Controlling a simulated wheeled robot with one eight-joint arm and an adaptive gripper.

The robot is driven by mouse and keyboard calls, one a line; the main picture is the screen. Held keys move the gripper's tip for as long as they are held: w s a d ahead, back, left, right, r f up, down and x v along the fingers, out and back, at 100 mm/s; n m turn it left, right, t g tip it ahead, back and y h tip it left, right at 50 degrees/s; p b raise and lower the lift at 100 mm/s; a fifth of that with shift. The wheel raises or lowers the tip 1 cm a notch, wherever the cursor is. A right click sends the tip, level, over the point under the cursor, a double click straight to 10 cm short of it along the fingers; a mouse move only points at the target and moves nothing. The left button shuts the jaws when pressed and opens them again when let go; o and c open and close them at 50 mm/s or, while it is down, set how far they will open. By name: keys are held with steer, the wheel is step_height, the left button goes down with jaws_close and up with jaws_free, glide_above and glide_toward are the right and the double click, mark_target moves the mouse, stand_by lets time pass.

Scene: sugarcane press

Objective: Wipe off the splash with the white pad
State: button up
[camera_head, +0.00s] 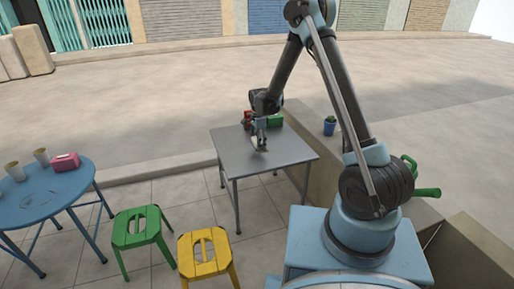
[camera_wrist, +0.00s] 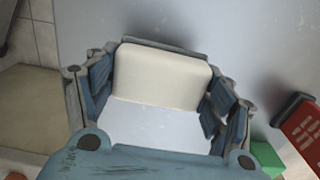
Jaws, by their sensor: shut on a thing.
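The white pad (camera_wrist: 162,75) is a cream-white block with rounded edges, held between the fingers of my gripper (camera_wrist: 160,92) in the wrist view. My gripper (camera_head: 260,142) is shut on it and points down over the grey metal table (camera_head: 230,147) in the head view. The pad is low, near or on the tabletop; I cannot tell whether it touches. The table surface (camera_wrist: 265,40) looks plain grey around the pad in the wrist view. I cannot make out the splash in either view; the gripper and pad hide part of the top.
A red object (camera_head: 246,118) and a green box (camera_head: 275,120) stand at the table's back edge. Green (camera_head: 140,228) and yellow (camera_head: 203,250) stools stand in front. A blue round table (camera_head: 40,195) is left.

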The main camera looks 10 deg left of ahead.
steer(key=shift+r, duration=2)
